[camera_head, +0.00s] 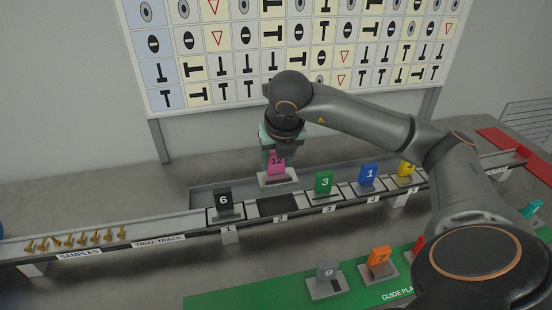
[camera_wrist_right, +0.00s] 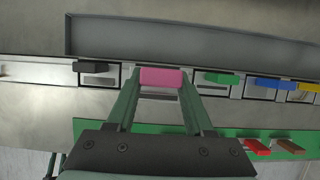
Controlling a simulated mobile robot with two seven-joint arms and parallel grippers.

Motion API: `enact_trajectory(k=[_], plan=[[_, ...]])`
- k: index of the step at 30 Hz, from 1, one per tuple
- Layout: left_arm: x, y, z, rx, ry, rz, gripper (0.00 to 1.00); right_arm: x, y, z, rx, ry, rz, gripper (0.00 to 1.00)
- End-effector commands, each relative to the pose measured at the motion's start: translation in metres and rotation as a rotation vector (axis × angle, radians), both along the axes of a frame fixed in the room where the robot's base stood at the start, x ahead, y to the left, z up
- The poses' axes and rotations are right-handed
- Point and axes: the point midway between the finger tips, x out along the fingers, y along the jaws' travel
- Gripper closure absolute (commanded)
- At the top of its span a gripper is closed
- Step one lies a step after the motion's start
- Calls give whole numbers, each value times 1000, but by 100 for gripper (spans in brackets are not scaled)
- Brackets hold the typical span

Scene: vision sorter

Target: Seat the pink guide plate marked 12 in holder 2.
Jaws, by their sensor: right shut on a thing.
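The pink guide plate marked 12 (camera_head: 276,168) is upright on a pale base. My right gripper (camera_head: 275,156) is shut on its upper part from above. In the wrist view the pink plate (camera_wrist_right: 161,77) sits between the two green fingers. Holder 2 (camera_head: 279,207) is an empty dark slot in the track, between the holders with black plate 6 and green plate 3. The plate appears above holder 2 and apart from it, slightly toward the back; the exact height is hard to tell. My left gripper is not in view.
Black plate 6 (camera_head: 224,200), green plate 3 (camera_head: 323,182), blue plate 1 (camera_head: 369,175) and a yellow plate (camera_head: 405,169) stand in neighbouring holders. A grey tray (camera_wrist_right: 180,38) lies behind the track. Grey plate 9 (camera_head: 327,272) and orange plate 7 (camera_head: 379,257) stand on the green mat in front.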

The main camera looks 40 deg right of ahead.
Motion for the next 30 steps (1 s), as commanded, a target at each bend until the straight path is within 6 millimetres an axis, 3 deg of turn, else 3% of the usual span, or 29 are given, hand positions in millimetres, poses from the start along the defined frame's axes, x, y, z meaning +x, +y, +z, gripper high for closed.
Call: enact_trajectory(k=[22,30], plan=[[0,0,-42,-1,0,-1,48,0,0,-62,-1,-2,0,100],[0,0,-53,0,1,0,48,0,0,-72,0,-2,0,100]])
